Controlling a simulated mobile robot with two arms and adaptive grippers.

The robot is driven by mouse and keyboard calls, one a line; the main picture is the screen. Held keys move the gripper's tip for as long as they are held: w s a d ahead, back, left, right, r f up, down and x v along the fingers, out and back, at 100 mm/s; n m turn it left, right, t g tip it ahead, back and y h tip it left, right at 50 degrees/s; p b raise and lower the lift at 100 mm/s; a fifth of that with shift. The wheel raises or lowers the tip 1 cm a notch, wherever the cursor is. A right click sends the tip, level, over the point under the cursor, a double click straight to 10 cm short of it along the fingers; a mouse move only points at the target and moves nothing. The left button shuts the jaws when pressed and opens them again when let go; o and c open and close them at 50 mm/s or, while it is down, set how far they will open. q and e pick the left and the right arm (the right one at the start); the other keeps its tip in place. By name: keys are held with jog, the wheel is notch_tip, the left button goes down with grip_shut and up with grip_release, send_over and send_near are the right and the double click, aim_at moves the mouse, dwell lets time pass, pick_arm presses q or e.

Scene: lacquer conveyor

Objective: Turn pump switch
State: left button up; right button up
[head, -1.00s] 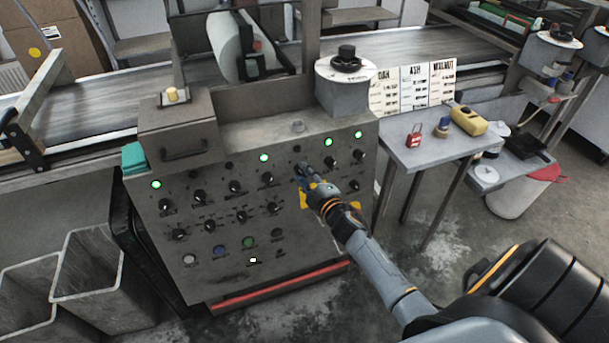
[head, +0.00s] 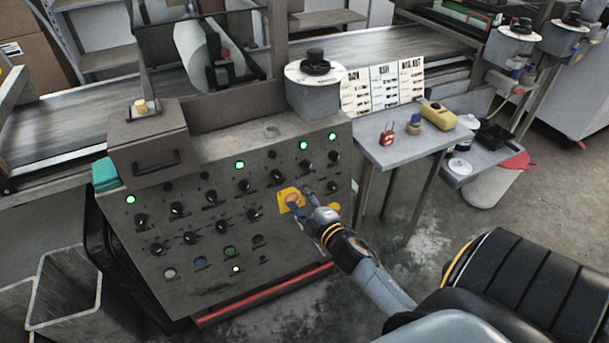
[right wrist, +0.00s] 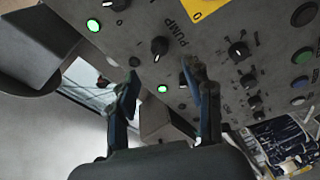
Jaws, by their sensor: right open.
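A black pump knob (right wrist: 159,46) with a light pointer mark sits beside the printed word PUMP on the grey panel in the right wrist view. The labels are too small to read in the head view. My right gripper (head: 303,190) is in front of the right half of the control panel (head: 215,290), beside a yellow plate. In the right wrist view its two fingers (right wrist: 164,92) are apart, with nothing held between them. The pump knob lies beyond the fingertips, apparently apart from them. Another knob shows partly behind the right finger. My left gripper is out of view.
The yellow plate (head: 291,199) carries an orange round part. Several other knobs, lit green lamps and buttons crowd the panel. A side table (head: 385,152) with a red padlock (head: 387,138) and a yellow device (head: 438,115) stands right of it. A conveyor (head: 390,50) runs behind.

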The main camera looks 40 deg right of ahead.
jog(key=shift+s+a+r, duration=0.1)
jog(key=shift+s+a, duration=0.05)
jog(key=shift+s, duration=1.5)
jog(key=s+a+f+m+g, duration=0.2)
jog(key=s+f+g, duration=0.15)
jog(key=f, duration=0.65)
jog(key=s+a+f+m+g, duration=0.2)
jog(key=s+f, duration=0.3)
jog(key=f, duration=0.4)
jog(key=s+a+f+m+g, duration=0.2)
jog(key=s+f, duration=0.2)
jog(key=f, duration=0.6)
jog(key=s+a+f+m+g, duration=0.1)
jog(key=s+a+f+g, duration=0.1)
jog(key=s+f, duration=0.3)
jog(key=s+a+f+m+g+y, duration=0.1)
jog(key=s+a+f+g, duration=0.2)
jog(key=s, duration=1)
jog(key=s+a+f+m+g, duration=0.2)
jog(key=s+f+g, duration=0.1)
jog(key=s+f, duration=0.5)
jog(key=shift+s+a+f+g+p, duration=0.15)
jog(key=shift+s+g+p, duration=0.2)
jog(key=shift+s, duration=0.75)
